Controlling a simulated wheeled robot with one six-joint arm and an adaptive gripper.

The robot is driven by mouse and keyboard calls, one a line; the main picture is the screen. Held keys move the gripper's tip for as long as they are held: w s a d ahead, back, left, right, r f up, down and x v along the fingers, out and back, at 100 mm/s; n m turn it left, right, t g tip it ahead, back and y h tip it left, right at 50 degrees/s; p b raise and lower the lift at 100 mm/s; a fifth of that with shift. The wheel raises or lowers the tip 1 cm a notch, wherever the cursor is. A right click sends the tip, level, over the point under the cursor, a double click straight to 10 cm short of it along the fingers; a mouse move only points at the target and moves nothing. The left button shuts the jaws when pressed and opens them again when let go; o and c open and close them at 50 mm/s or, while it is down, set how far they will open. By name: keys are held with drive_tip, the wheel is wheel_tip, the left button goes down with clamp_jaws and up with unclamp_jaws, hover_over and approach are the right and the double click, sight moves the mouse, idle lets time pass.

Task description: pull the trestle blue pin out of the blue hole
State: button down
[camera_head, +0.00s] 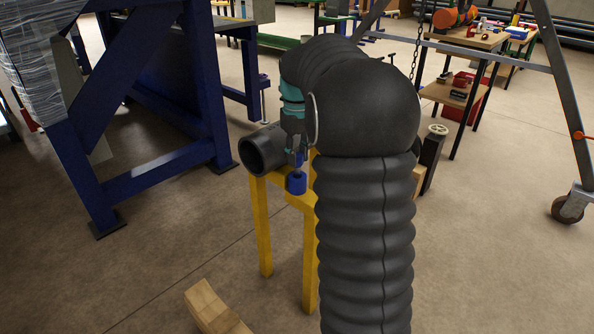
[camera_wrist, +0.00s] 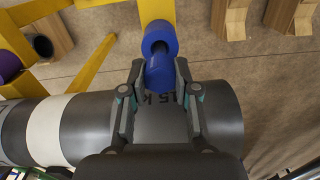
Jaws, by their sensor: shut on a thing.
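In the wrist view my gripper (camera_wrist: 160,66) is shut on the blue pin (camera_wrist: 160,75), with one finger on each side of its round head. The blue hole piece (camera_wrist: 158,37) is a short blue cylinder on the yellow trestle (camera_wrist: 155,9), just beyond the pin. A dark gap shows between the two blue parts; whether the pin's shaft is still inside is hidden. In the head view my gripper (camera_head: 296,158) points down above the blue hole piece (camera_head: 296,183), beside the yellow trestle (camera_head: 262,225). My arm hides much of the trestle.
A dark grey pipe (camera_head: 262,149) lies on the trestle; in the wrist view the pipe (camera_wrist: 225,110) runs close beneath my gripper. A blue steel frame (camera_head: 205,80) stands left. A wooden block (camera_head: 212,305) lies on the floor in front. A wheeled gantry leg (camera_head: 560,100) is at right.

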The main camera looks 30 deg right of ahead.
drive_tip(key=shift+r+p, duration=1)
drive_tip(key=shift+r, duration=1.2)
